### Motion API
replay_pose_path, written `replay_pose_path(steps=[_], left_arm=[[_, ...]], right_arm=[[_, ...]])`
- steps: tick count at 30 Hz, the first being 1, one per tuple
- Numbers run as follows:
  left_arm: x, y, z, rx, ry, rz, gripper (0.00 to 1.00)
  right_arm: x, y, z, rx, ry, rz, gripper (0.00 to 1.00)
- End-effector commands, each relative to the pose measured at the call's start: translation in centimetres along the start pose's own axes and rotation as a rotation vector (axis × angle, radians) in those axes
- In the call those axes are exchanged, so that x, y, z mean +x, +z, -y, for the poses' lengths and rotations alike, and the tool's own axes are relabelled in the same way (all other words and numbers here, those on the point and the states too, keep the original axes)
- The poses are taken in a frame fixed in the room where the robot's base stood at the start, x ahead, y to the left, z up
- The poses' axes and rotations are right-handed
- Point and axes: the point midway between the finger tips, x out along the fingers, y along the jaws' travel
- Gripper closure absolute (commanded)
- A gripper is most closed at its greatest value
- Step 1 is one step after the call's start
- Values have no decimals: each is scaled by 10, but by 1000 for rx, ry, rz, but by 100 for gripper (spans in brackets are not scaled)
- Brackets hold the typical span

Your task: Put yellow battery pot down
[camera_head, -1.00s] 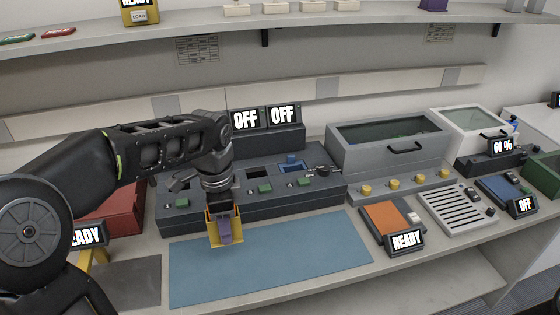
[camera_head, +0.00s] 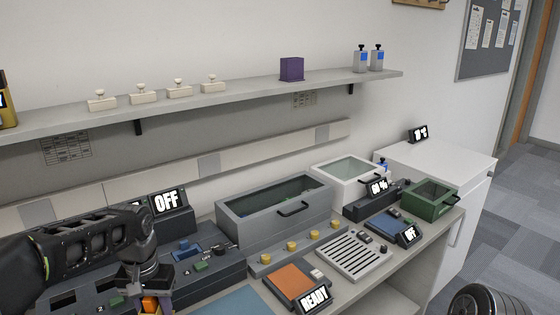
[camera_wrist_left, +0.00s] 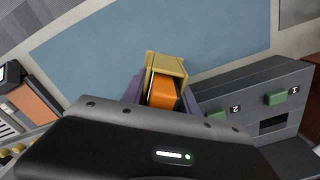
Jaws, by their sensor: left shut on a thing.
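The yellow battery pot (camera_wrist_left: 167,64) is held in my left gripper (camera_wrist_left: 161,88), between its purple fingers in the left wrist view. An orange block (camera_wrist_left: 163,94) shows inside the pot. In the head view my left gripper (camera_head: 148,288) is at the bottom left edge, with only a little orange and yellow (camera_head: 151,304) visible below it. The blue mat (camera_wrist_left: 115,55) lies beyond the pot in the wrist view. Whether the pot touches any surface cannot be told. My right gripper is not in view.
A dark console with green buttons (camera_wrist_left: 277,97) is beside the pot. A shelf (camera_head: 240,93) runs above. The blue mat's visible part is clear.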

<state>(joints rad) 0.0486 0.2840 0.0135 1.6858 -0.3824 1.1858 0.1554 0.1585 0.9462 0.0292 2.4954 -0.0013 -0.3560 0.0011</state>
Motion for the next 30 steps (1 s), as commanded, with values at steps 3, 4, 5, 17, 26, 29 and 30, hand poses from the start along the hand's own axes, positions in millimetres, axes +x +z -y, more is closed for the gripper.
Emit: replay_pose_path(steps=[3,4,5,17,26,29,30], left_arm=[[16,-14,-25,-44,0,2,100],[19,-16,-30,-48,0,2,100],[22,-18,-35,-50,0,2,100],[52,-20,-81,41,-1,-1,100],[51,-20,-81,44,0,-1,100],[51,-20,-82,44,0,-2,100],[51,-20,-82,44,0,-2,100]], right_arm=[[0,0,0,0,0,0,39],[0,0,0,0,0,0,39],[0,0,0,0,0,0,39],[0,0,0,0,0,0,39],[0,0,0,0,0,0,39],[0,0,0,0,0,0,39],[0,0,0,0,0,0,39]])
